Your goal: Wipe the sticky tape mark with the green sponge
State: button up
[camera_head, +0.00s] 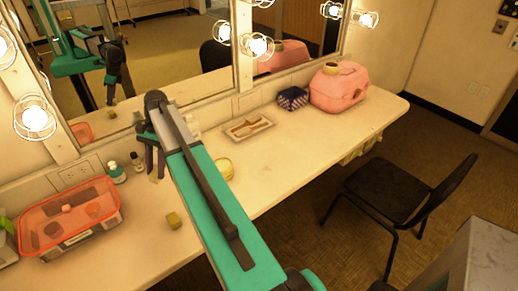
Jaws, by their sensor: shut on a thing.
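My gripper (154,165) is at the far end of my green arm, over the back of the counter near the mirror. Its dark fingers point down. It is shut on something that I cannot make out. Its reflection shows in the mirror.
An open-looking red-rimmed box (70,217) stands at the left, with small bottles (117,173) beside it. A black chair (398,195) stands in front.

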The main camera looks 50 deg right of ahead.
jog(key=s+d+f+m+t+p, duration=0.1)
jog(key=s+d+m+p, duration=0.1)
jog(key=s+d, duration=0.5)
jog(key=s+d+f+m+t+p, duration=0.1)
jog(key=s+d+m, duration=0.4)
jog(key=d, duration=1.1)
jog(key=s+d+f+m+t+p, duration=0.2)
jog(key=s+d+f+m+p, duration=0.1)
jog(key=s+d, duration=0.7)
jog(key=shift+d+m+h+p, duration=0.4)
jog(key=shift+d+m+p, duration=0.2)
jog(key=shift+d+p, duration=0.5)
